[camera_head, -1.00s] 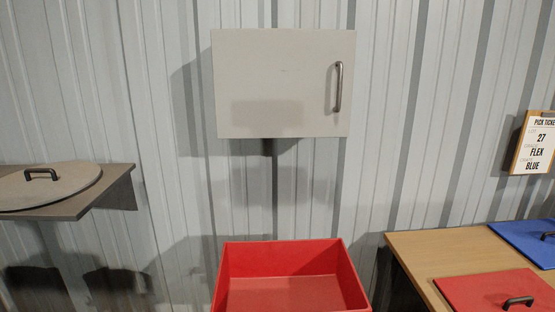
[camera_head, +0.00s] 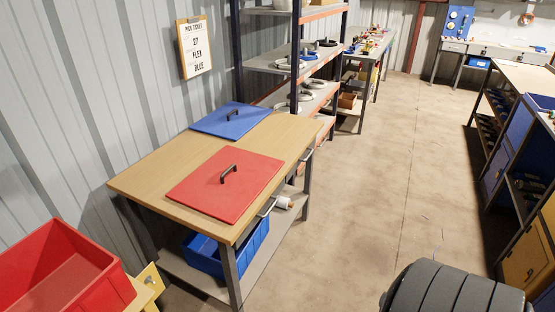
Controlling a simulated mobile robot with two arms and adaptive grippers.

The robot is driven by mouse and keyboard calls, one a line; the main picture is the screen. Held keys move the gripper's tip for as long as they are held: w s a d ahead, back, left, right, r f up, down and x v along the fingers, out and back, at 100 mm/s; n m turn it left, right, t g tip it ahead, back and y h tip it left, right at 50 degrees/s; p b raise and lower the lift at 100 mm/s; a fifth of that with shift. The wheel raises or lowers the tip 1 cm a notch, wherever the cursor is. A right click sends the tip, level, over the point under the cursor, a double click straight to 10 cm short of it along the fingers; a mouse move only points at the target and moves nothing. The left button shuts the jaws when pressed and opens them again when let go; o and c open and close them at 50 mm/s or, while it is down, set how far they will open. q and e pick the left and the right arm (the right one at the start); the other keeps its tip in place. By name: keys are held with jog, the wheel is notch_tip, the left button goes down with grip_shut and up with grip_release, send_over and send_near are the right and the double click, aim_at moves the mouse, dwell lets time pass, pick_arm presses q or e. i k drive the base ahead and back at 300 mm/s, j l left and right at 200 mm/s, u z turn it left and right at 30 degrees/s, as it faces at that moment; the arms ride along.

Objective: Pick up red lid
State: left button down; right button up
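The red lid (camera_head: 209,193) is a flat square panel with a black bar handle (camera_head: 229,173) on top. It lies flat on the near part of the wooden table (camera_head: 150,178), close to the table's front edge. A similar blue lid (camera_head: 222,124) with a black handle lies behind it on the same table, towards the wall. Neither of my grippers is in view.
An open red bin (camera_head: 62,268) stands at the lower left. A blue bin (camera_head: 205,257) sits on the shelf under the table. A pick ticket (camera_head: 193,47) reading 27 FLEX BLUE hangs on the wall. Shelving (camera_head: 271,66) stands beyond; the floor (camera_head: 345,210) right of the table is clear.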

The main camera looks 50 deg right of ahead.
aim_at(223, 188)
jog(key=z, duration=1.15)
jog(key=u, duration=1.6)
jog(key=z, duration=1.6)
jog(key=i+l+u, duration=0.1)
jog(key=u, duration=0.2)
jog(key=l+u, duration=0.15)
jog(key=u, duration=0.2)
jog(key=i+l+u, duration=0.1)
jog(key=l, duration=0.35)
jog(key=i+l+u, duration=0.1)
jog(key=l, duration=0.3)
jog(key=i+l+u, duration=0.15)
jog(key=l, duration=0.3)
jog(key=i+l+u, duration=0.1)
jog(key=l, duration=0.4)
jog(key=i+l+u, duration=0.1)
jog(key=l, duration=0.35)
